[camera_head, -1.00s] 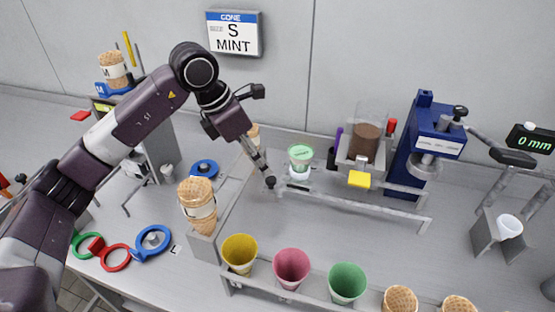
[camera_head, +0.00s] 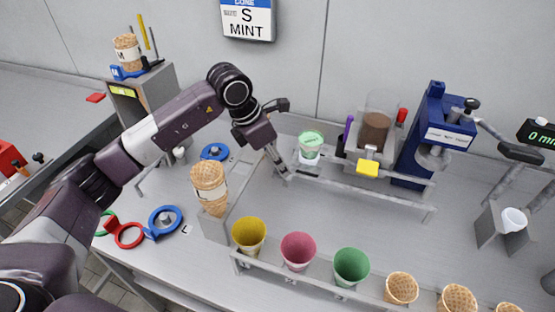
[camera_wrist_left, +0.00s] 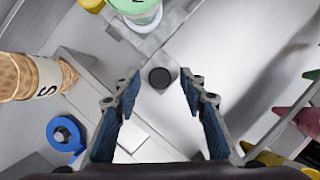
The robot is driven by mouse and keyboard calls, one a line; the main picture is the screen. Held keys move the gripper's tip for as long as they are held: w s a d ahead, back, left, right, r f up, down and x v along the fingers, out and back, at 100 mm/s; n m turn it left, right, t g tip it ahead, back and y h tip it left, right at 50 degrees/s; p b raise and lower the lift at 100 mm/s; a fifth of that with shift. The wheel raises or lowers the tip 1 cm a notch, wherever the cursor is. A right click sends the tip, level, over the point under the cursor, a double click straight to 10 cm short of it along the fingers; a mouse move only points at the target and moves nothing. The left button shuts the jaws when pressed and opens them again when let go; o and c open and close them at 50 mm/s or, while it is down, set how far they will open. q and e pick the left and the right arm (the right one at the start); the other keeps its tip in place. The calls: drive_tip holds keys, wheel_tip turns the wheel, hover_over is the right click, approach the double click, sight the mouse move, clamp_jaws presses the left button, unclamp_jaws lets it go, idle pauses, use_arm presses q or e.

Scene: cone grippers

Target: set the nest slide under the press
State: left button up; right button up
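The nest slide (camera_head: 307,161) sits at the left end of the rail (camera_head: 385,193), carrying a pale cup with a green top (camera_head: 311,141). Its dark round knob (camera_wrist_left: 160,77) shows in the left wrist view. The blue press (camera_head: 432,135) stands at the right end of the rail, apart from the cup. My left gripper (camera_head: 280,168) is at the rail's left end. In the left wrist view its fingers (camera_wrist_left: 160,88) are open, with the knob between them in the picture; contact cannot be told. In the head view the fingers hide the knob. My right gripper is not in view.
A hopper with brown contents (camera_head: 376,127) and a yellow block (camera_head: 368,167) stand behind the rail, between cup and press. A cone stack (camera_head: 208,187) stands left of my gripper. Coloured cups, including a green one (camera_head: 351,266), line the front rack.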

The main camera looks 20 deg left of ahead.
use_arm(q)
clamp_jaws()
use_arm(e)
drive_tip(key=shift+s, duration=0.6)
use_arm(q)
drive_tip(key=shift+d, duration=0.1)
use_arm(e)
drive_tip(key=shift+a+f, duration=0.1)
use_arm(q)
drive_tip(key=shift+d, duration=0.3)
drive_tip(key=d+b, duration=0.4)
drive_tip(key=d, duration=1.2)
drive_tip(key=shift+s+d+b, duration=0.25)
drive_tip(key=shift+d+b, duration=0.1)
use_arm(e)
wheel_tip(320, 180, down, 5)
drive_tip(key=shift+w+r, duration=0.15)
use_arm(q)
drive_tip(key=shift+o, duration=0.3)
unclamp_jaws()
